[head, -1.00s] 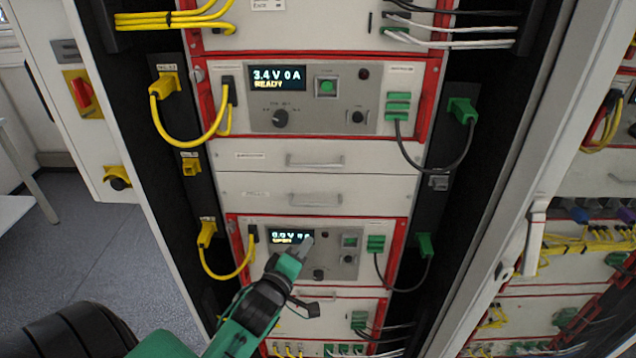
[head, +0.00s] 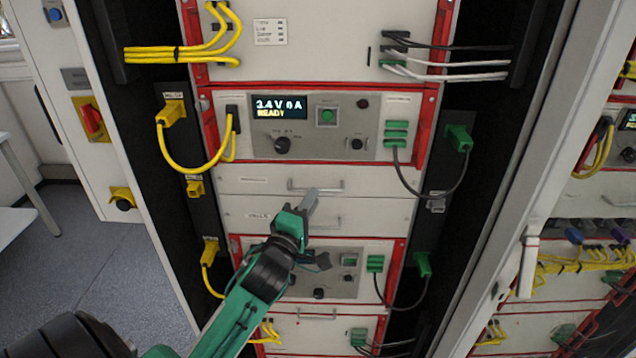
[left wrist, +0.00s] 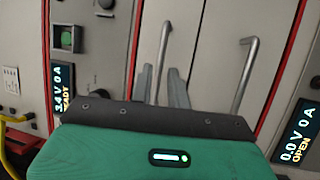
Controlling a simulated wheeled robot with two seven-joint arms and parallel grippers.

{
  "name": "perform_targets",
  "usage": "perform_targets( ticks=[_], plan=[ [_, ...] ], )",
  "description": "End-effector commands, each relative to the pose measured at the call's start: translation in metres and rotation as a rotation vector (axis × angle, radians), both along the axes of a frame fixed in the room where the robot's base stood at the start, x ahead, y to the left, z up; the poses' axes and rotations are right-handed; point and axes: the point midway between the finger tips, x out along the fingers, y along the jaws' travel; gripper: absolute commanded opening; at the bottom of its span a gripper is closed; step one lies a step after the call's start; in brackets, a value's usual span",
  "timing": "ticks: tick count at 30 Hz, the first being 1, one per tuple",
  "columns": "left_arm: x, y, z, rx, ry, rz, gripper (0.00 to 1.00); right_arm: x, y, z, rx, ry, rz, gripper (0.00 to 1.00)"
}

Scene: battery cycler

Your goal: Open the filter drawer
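Two plain white drawer fronts sit one above the other in the rack; their small labels are too blurred to read, so I cannot tell which is the filter drawer. The upper drawer (head: 250,178) has a bar handle (head: 316,185), which also shows in the left wrist view (left wrist: 163,62). The lower drawer (head: 370,216) has a similar handle (left wrist: 246,72), partly hidden by my gripper in the head view. My left gripper (head: 309,201) is just below the upper handle. In the left wrist view its fingers (left wrist: 161,87) are apart, with the upper handle appearing between them. Contact cannot be told. Both drawers look closed.
A cycler unit (head: 340,125) reading 3.4 V 0 A is above the drawers; another (head: 370,262) is below, partly behind my arm. Yellow cables (head: 185,165) hang left and a black cable (head: 440,192) right. The cabinet door edge (head: 500,215) stands right.

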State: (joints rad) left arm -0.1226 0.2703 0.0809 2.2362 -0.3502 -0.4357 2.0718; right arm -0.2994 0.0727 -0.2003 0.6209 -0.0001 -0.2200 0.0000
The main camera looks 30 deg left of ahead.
Motion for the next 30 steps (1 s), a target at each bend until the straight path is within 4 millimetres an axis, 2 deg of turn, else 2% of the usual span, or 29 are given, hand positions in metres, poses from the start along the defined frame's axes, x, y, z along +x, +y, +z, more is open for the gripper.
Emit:
perform_targets(
  ticks=[3,9,19,20,22,30],
  plan=[
    [0.02,0.003,0.008,0.002,-0.002,0.0,0.17,0.0,-0.002,0.011,-0.002,0.001,0.001,0.36],
    [0.037,0.005,0.008,0.0,0.0,0.0,0.17,-0.001,-0.007,0.017,-0.008,0.0,0.002,0.36],
    [0.041,0.006,0.007,0.0,0.001,0.0,0.17,-0.001,-0.009,0.017,-0.01,0.001,0.003,0.36],
    [0.041,0.006,0.007,0.0,0.001,0.0,0.15,-0.001,-0.009,0.017,-0.01,0.001,0.003,0.36],
    [0.041,0.006,0.007,0.0,0.001,0.0,0.01,-0.001,-0.009,0.017,-0.01,0.001,0.003,0.36],
    [0.041,0.006,0.007,0.0,0.001,0.0,0.0,-0.001,-0.008,0.017,-0.009,0.001,0.002,0.36]
  ],
)
